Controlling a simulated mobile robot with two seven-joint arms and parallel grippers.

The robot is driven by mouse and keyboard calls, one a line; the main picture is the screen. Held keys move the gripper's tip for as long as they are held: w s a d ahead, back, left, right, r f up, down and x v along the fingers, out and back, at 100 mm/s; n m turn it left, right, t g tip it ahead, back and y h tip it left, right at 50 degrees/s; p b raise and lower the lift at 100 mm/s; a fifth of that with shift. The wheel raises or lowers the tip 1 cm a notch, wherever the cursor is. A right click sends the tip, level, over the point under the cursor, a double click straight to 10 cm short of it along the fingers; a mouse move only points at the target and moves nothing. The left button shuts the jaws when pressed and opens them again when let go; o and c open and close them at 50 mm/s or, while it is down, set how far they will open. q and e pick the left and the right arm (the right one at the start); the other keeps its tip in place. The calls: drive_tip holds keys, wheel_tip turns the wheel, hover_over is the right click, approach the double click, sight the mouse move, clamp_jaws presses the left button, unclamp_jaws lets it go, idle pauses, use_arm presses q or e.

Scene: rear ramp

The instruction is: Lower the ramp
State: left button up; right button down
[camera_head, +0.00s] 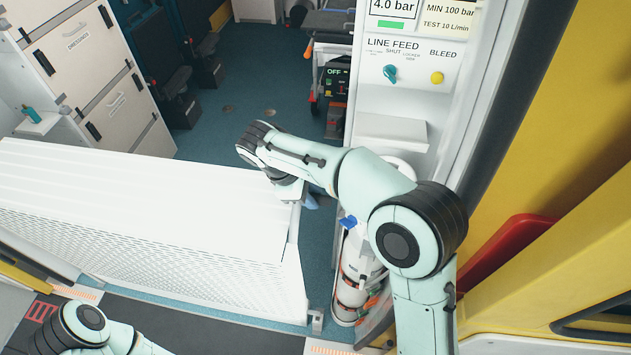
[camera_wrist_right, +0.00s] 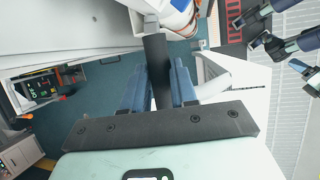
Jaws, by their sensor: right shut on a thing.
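The ramp (camera_head: 140,195) is a long white panel with a perforated face, standing upright across the left half of the head view. Its white edge also shows in the right wrist view (camera_wrist_right: 238,75). My right gripper (camera_head: 302,197) is at the ramp's upper right end. The ramp's held part is hidden by my arm in the head view. Dark blue finger-like parts, likely my left gripper (camera_wrist_right: 262,30), show at upper right; their opening is unclear.
A white post with a control panel (camera_head: 410,60) stands right of the ramp. A white cylinder (camera_head: 352,275) stands close beside the ramp's right end. White cabinets (camera_head: 90,60) are at the left. Blue floor (camera_head: 220,140) lies open behind the ramp.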

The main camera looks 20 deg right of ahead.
use_arm(q)
drive_tip(key=s+f+b, duration=0.3)
drive_tip(key=f+b, duration=0.1)
drive_tip(key=f, duration=0.2)
drive_tip(key=shift+s+a, duration=0.15)
use_arm(e)
drive_tip(key=s+a, duration=0.5)
drive_tip(key=s, duration=0.3)
drive_tip(key=s+a, duration=0.5)
drive_tip(key=s, duration=0.3)
drive_tip(key=shift+s+f, duration=0.25)
drive_tip(key=shift+f, duration=0.05)
use_arm(q)
drive_tip(key=shift+f, duration=0.1)
use_arm(e)
drive_tip(key=shift+a, duration=0.1)
drive_tip(key=c, duration=0.9)
unclamp_jaws()
drive_tip(key=shift+w, duration=0.15)
drive_tip(key=shift+r, duration=0.1)
use_arm(q)
drive_tip(key=r+p, duration=0.1)
drive_tip(key=w+r+p, duration=0.1)
drive_tip(key=r+p, duration=0.1)
drive_tip(key=r, duration=0.1)
drive_tip(key=shift+w, duration=0.35)
use_arm(e)
drive_tip(key=v, duration=1.3)
drive_tip(key=shift+r, duration=0.2)
